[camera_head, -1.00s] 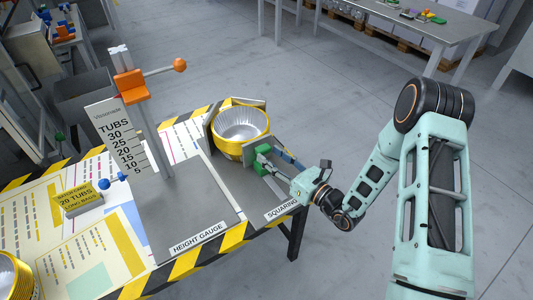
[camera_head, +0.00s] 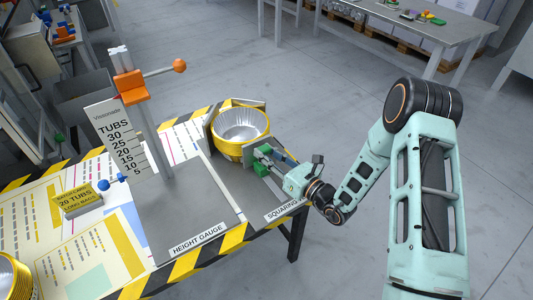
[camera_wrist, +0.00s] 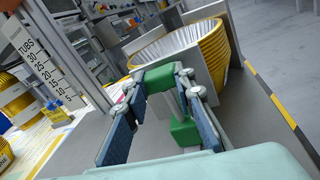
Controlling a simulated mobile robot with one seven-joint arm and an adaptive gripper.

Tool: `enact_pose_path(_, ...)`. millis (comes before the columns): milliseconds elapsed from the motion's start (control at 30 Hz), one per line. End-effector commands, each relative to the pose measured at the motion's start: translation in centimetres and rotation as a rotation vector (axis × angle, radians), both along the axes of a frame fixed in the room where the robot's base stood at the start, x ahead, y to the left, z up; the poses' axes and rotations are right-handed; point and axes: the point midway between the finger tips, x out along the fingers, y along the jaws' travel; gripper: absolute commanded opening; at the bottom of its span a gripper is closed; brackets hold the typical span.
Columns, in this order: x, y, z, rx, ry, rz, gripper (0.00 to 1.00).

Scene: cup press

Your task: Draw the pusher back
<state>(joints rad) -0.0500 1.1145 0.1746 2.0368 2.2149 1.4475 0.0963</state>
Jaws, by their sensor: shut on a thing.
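The pusher has a green handle (camera_head: 262,169) and a grey upright plate that stands against the stack of yellow-rimmed foil tubs (camera_head: 240,132) in the squaring station. My gripper (camera_head: 270,156) reaches in from the right and is shut on the pusher's handle. In the wrist view the green handle (camera_wrist: 160,80) sits between the fingertips, with a lower green block (camera_wrist: 185,132) below. The tub stack (camera_wrist: 180,42) stands just beyond the plate. My fingers hide part of the handle.
The height gauge (camera_head: 147,150) with its orange slider and lever stands left of the station. A yellow sign block (camera_head: 82,200) and more tubs (camera_head: 14,276) are farther left. The grey station bed is bare toward its SQUARING label (camera_head: 284,209).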

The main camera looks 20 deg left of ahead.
Motion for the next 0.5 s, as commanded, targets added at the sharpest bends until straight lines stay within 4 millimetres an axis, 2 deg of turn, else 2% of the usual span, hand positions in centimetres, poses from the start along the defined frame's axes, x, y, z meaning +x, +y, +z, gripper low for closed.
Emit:
enact_pose_path(233, -0.3, -0.5, 0.0, -0.002, 0.001, -0.001, 0.0)
enact_pose_path(500, -4.1, -5.2, -0.2, -0.004, 0.007, -0.005, 0.0)
